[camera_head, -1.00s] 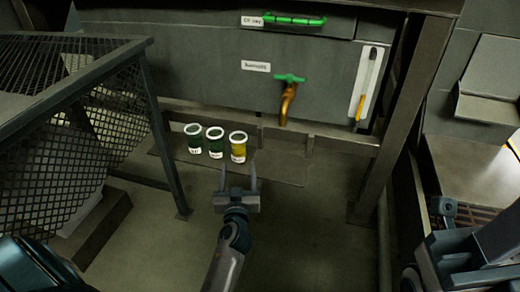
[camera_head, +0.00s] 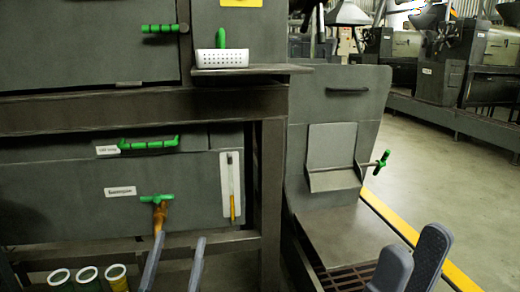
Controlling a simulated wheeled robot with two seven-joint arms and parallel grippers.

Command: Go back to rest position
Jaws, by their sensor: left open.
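My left gripper (camera_head: 180,240) is at the bottom centre-left of the head view, fingers up and spread, with nothing between them. It shows in front of the grey machine panel (camera_head: 80,205), just right of and below the brass tap with a green handle (camera_head: 157,205). My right gripper (camera_head: 417,241) is at the bottom right, its two broad dark fingers apart and empty. It shows in front of the grated chute area. The arms below the fingers are cut off by the frame's lower edge.
Three white-rimmed jars stand at the bottom left, the rightmost one yellow (camera_head: 117,277). A white perforated basket (camera_head: 222,58) sits on a shelf above. A sloped grey chute (camera_head: 345,225) stands right of the frame post (camera_head: 271,205). Open floor (camera_head: 440,180) lies beyond the yellow line.

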